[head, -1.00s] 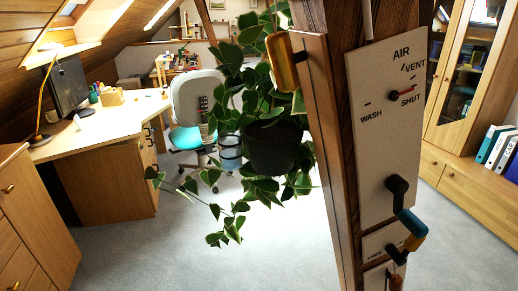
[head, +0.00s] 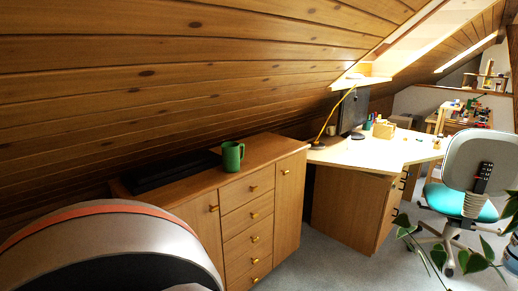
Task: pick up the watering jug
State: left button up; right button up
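A small part of a bluish container (head: 512,254) shows at the right edge beside plant leaves, mostly cut off. Neither of my grippers is in view.
A desk (head: 375,150) with a lamp and monitor (head: 352,112) stands beyond. An office chair (head: 475,172) is at right. Carpet (head: 330,265) is clear in front.

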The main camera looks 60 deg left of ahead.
aim_at(231, 160)
jog(key=j+u, duration=0.1)
jog(key=u, duration=5.7)
jog(key=k+l+u, duration=0.15)
jog(key=l+u, duration=0.15)
jog(key=k+l+u, duration=0.3)
jog(key=l, duration=0.2)
jog(key=k+l+u, duration=0.15)
jog(key=k, duration=0.25)
jog(key=k+l+u, duration=0.1)
jog(key=k+l, duration=0.2)
jog(key=k, duration=0.1)
